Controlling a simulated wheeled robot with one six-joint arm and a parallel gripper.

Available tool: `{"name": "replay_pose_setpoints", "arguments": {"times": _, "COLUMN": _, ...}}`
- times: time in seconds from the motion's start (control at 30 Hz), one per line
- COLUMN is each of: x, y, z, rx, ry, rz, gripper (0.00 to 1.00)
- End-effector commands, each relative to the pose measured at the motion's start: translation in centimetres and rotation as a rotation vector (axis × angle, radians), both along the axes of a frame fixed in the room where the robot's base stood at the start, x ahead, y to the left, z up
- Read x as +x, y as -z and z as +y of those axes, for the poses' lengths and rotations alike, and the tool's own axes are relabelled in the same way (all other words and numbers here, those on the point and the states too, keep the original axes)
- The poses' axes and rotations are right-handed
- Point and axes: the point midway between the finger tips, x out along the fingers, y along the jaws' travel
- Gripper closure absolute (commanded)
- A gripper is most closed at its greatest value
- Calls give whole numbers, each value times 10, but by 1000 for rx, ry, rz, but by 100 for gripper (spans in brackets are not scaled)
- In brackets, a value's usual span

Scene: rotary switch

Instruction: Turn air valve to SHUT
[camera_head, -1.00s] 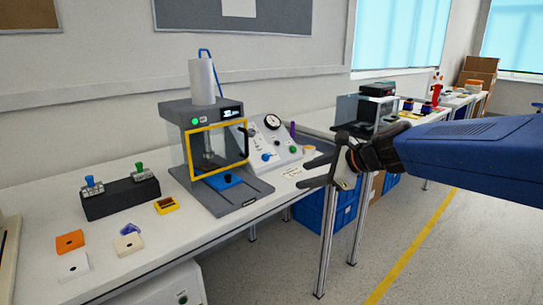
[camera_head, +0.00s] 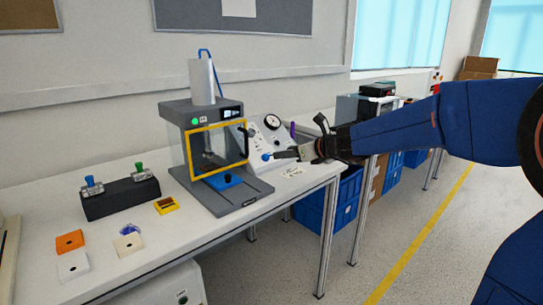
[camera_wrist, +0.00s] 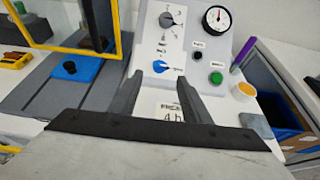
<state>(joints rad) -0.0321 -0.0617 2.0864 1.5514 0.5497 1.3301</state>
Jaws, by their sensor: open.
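The sloped control panel (camera_head: 270,136) stands to the right of the yellow-framed press. In the wrist view, a blue knob (camera_wrist: 160,67) with a pointed end is low on the panel's white face, and a grey rotary knob (camera_wrist: 168,20) is above it. Print beside both knobs is too small to read, so I cannot tell the valve's setting. My gripper (camera_head: 277,154) is open and empty in front of the panel. In the wrist view its fingertips (camera_wrist: 161,73) appear on either side of the blue knob; contact is not clear.
A round gauge (camera_wrist: 217,18), a black button (camera_wrist: 198,57) and a green button (camera_wrist: 216,77) are right of the knobs. The press (camera_head: 212,150) stands close on the left. An orange-topped cup (camera_wrist: 243,91) and a purple item (camera_wrist: 243,55) lie to the right.

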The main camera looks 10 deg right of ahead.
Motion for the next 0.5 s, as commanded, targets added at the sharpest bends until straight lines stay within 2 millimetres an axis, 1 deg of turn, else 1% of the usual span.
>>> {"name": "replay_pose_setpoints", "arguments": {"times": 0.03, "x": 7, "y": 4, "z": 6, "rx": 1, "ry": -2, "rz": 2, "gripper": 56}}
{"name": "replay_pose_setpoints", "arguments": {"times": 0.3, "x": 41, "y": 21, "z": 31, "rx": 0, "ry": -2, "rz": 1, "gripper": 56}}
{"name": "replay_pose_setpoints", "arguments": {"times": 0.5, "x": 58, "y": 30, "z": 43, "rx": 0, "ry": -2, "rz": 0, "gripper": 56}}
